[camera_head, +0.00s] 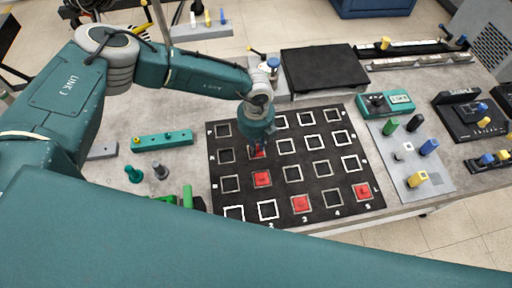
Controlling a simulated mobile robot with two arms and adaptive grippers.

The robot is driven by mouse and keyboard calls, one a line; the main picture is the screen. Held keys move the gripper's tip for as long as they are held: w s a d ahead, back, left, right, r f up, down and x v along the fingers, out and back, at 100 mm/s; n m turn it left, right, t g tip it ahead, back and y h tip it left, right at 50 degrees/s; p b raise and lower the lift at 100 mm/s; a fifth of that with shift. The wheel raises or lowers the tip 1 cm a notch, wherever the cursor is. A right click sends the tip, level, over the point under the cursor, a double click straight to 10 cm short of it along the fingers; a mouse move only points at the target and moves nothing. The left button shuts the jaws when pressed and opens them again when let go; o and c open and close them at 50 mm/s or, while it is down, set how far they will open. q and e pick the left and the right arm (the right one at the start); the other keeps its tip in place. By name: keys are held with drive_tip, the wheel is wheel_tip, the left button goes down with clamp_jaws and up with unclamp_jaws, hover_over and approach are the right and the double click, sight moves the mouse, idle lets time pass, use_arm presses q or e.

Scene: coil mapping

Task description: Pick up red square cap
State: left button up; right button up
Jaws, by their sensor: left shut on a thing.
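A black board (226,205) with a grid of white and grey square frames lies in the middle of the table. Red square caps sit in several frames: one left of centre (262,179), one at the front (300,204) and one at the right (362,191). My left gripper (259,148) points down over the second row. It is shut on a red square cap (257,153), which is mostly hidden beneath it; I cannot tell whether the cap is clear of the board. My right gripper is not in view.
A teal box (386,103) and a grey plate (413,165) with coloured pegs stand right of the board. A black flat box (325,69) is behind it. A green bar (162,140) and small pegs (134,174) lie to the left.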

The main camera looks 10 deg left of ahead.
use_arm(q)
drive_tip(key=shift+w+d+r, duration=0.1)
drive_tip(key=shift+r, duration=0.4)
wheel_tip(320, 180, up, 19)
drive_tip(key=b, duration=0.6)
